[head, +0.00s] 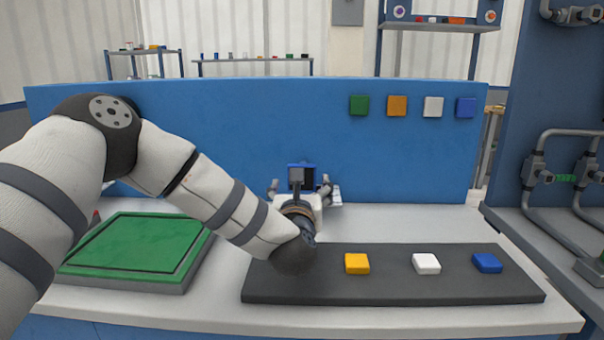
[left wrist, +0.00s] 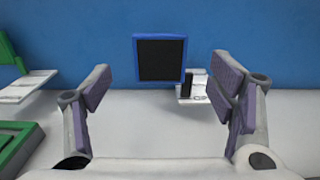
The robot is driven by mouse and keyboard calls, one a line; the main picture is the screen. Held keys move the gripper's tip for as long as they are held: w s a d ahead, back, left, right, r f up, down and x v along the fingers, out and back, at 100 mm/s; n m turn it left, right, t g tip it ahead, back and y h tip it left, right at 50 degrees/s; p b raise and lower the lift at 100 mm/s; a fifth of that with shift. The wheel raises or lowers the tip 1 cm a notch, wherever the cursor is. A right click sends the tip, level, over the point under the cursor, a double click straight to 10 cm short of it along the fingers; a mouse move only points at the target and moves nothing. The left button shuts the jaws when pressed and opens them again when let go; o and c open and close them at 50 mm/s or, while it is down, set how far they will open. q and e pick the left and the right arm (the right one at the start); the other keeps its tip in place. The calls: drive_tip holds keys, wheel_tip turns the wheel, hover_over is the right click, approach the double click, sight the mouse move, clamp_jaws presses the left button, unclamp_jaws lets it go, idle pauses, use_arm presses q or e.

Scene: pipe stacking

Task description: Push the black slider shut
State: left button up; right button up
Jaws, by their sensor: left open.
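The small black slider (left wrist: 188,84) stands upright on a white base (left wrist: 198,99) against the blue wall in the left wrist view. It is just inside my right-hand finger in that view and looks farther off than the fingertips. My left gripper (head: 300,189) points toward the back wall in the head view. It also shows in the left wrist view (left wrist: 162,84), with its two fingers wide apart and nothing between them. In the head view the gripper hides most of the slider's area. I cannot tell how far along its travel the slider is. My right gripper is not in view.
A blue-framed black panel (left wrist: 160,59) is beside the slider. A green piece (left wrist: 9,52) on a white base is at the left. A dark tray (head: 450,287) with yellow, white and blue blocks and a green-topped board (head: 130,245) lie on the table.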

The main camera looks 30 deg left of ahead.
sight(302, 191)
use_arm(q)
drive_tip(key=x, duration=0.7)
drive_tip(key=shift+w+a+f, duration=0.15)
drive_tip(key=shift+w, duration=0.1)
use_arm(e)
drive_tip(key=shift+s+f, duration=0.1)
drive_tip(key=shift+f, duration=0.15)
use_arm(q)
drive_tip(key=shift+c, duration=0.3)
